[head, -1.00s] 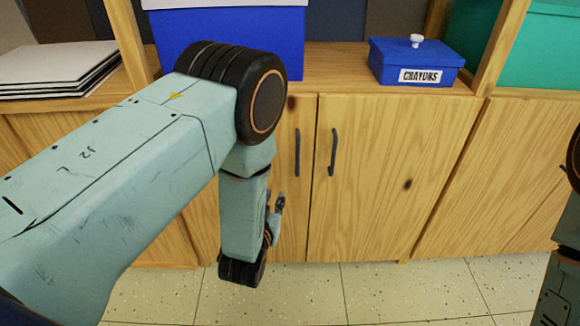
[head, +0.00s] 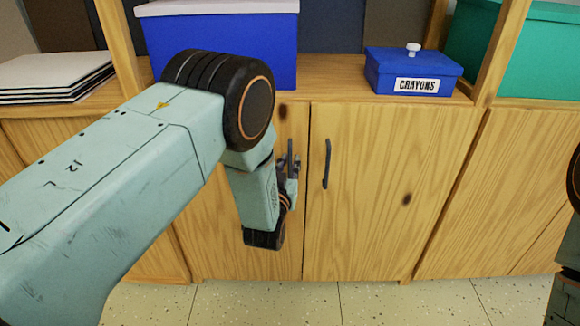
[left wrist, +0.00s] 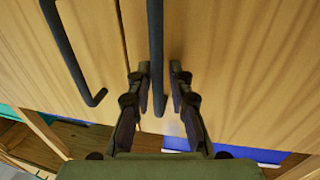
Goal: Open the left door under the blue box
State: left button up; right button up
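The large blue box (head: 222,45) with a white lid stands on the shelf top. Below it is the wooden left door (head: 294,225), shut, partly hidden by my left arm. Its dark bar handle (head: 290,148) is near the door's right edge. My left gripper (head: 289,166) is at this handle. In the left wrist view, my left gripper (left wrist: 159,72) is open, its fingers on either side of the left door's handle (left wrist: 156,35), with a small gap visible. My right gripper is out of view.
The right door (head: 375,190) is shut, with its own handle (head: 327,164) close beside. A blue crayons box (head: 412,70), a teal box (head: 535,50) and a paper stack (head: 55,75) stand on the shelf top. The tiled floor in front is clear.

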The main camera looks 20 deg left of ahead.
pick_arm(q)
jog(key=shift+s+d+r, duration=0.1)
jog(key=shift+d+r, duration=0.05)
jog(key=shift+r, duration=0.05)
jog(key=shift+f, duration=0.15)
grip_shut()
dwell(0.4)
